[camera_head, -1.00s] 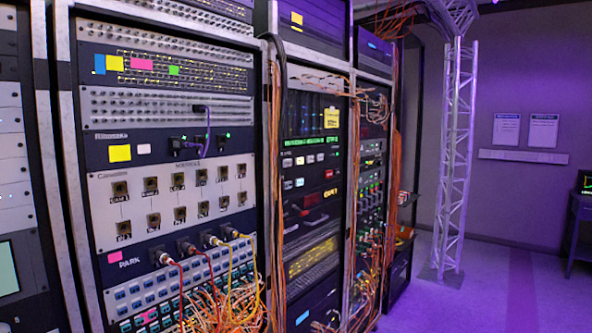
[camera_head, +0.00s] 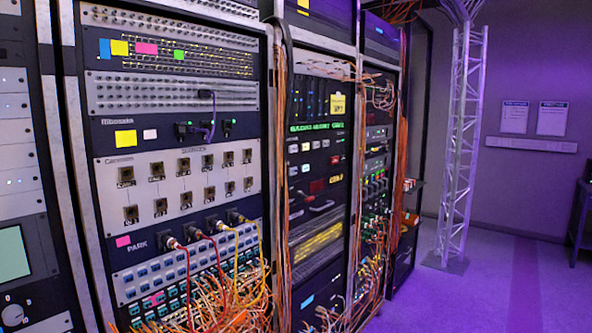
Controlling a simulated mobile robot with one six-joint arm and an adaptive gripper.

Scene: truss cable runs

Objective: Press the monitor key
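A key panel (camera_head: 322,153) with a green lit text strip (camera_head: 314,127) sits in the middle rack. Below the strip are small white lit keys (camera_head: 306,147) and a red key (camera_head: 316,187). The key labels are too small to read, so I cannot tell which one is the monitor key. A yellow note (camera_head: 337,104) is stuck above the strip. My gripper is not in view.
The left rack holds a grey connector panel (camera_head: 183,188) with cables plugged in along its bottom. Orange cables (camera_head: 235,298) bunch below it. Orange cables also hang along the racks' uprights. A truss tower (camera_head: 461,150) stands at right on clear floor (camera_head: 470,298).

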